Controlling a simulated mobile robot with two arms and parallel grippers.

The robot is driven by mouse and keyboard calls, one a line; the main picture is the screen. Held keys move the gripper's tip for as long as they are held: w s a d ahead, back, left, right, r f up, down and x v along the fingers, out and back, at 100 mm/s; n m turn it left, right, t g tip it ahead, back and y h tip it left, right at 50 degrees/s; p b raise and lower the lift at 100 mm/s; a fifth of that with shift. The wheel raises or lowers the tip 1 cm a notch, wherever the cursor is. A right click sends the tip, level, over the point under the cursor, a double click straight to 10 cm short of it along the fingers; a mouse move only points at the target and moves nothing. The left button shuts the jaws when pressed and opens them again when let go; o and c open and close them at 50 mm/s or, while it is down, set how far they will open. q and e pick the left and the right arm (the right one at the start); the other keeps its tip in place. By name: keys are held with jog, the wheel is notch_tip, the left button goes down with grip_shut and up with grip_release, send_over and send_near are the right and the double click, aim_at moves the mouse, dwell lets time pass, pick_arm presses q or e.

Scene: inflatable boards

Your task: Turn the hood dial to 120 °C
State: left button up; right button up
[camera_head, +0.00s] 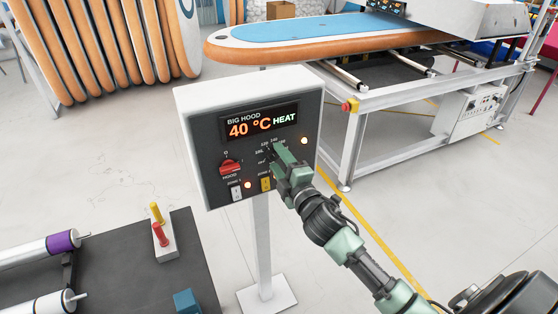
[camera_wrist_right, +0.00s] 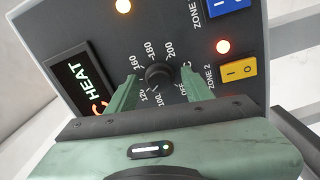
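The hood dial (camera_wrist_right: 159,75) is a small dark round knob with a printed scale around it, in the right wrist view. I cannot tell where its pointer stands. It sits on the dark face of the control box (camera_head: 194,125), whose display (camera_head: 259,124) reads "BIG HOOD 40 °C HEAT". My right gripper (camera_wrist_right: 160,88) has its green fingers apart, one on each side of the dial, with gaps visible. In the head view my right gripper (camera_head: 276,153) is at the panel and hides the dial. My left gripper is not in view.
A red hood switch (camera_head: 231,167) and a yellow zone 2 switch (camera_head: 266,184) sit close to the gripper. The box stands on a white post (camera_head: 263,240). A metal frame table (camera_head: 352,150) with an orange-edged board is behind right; a dark bench (camera_head: 185,240) is front left.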

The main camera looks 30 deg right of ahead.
jog(key=s+b, duration=0.2)
jog(key=s, duration=0.5)
jog(key=shift+s+a, duration=0.2)
jog(key=shift+s, duration=0.2)
dwell(0.3)
